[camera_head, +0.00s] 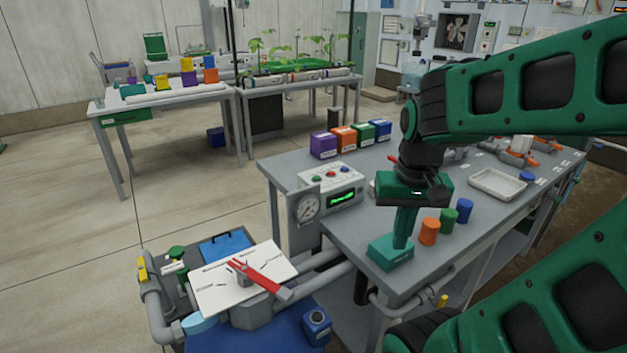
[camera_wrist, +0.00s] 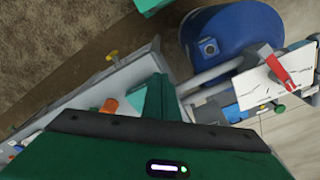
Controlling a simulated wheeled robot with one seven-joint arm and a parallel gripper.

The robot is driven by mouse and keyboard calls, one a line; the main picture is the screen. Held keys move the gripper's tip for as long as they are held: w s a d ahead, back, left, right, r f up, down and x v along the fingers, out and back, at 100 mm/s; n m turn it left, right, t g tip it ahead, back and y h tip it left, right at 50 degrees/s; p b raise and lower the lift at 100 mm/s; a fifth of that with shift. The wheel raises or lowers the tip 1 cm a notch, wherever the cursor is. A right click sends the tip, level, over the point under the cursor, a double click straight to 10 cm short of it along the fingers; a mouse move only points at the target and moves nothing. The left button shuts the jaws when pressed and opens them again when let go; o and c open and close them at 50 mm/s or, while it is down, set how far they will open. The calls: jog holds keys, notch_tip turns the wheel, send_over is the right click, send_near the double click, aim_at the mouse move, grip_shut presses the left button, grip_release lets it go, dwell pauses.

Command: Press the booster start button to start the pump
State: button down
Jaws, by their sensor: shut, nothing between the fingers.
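A grey control box (camera_head: 326,182) stands at the near left part of the grey bench. Its sloped top carries small green, red and blue buttons (camera_head: 331,173), and its front has a lit green display (camera_head: 342,198). Which button is the booster start cannot be read. My gripper (camera_head: 404,238) points down over the bench, to the right of the control box and apart from its buttons. Its fingers are shut with nothing held, and their tips are just above or behind a teal block (camera_head: 391,252); contact cannot be told. The wrist view shows the closed green fingers (camera_wrist: 160,92); the buttons are not visible there.
A pressure gauge (camera_head: 307,209) sits beside the control box. Orange, green and blue cylinders (camera_head: 447,219) stand right of my gripper; several coloured boxes (camera_head: 346,140) stand behind. A red valve lever (camera_head: 262,278) lies over a white plate (camera_head: 215,286) at lower left.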

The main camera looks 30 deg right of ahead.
jog(key=w+d+r+m+t+h, duration=0.1)
jog(key=w+d+m+t, duration=0.15)
jog(key=w, duration=0.75)
jog(key=w+d+r+m+t+h, duration=0.1)
jog(key=w+d, duration=0.2)
jog(key=w, duration=0.7)
notch_tip(320, 180, up, 2)
jog(key=m+t+h, duration=0.1)
jog(key=m+t, duration=0.2)
jog(key=t, duration=0.1)
send_over(317, 179)
jog(key=shift+f, duration=0.1)
jog(key=shift+f, duration=4.35)
jog(key=shift+f, duration=0.15)
jog(key=shift+s+f, duration=0.1)
jog(key=shift+f, duration=0.1)
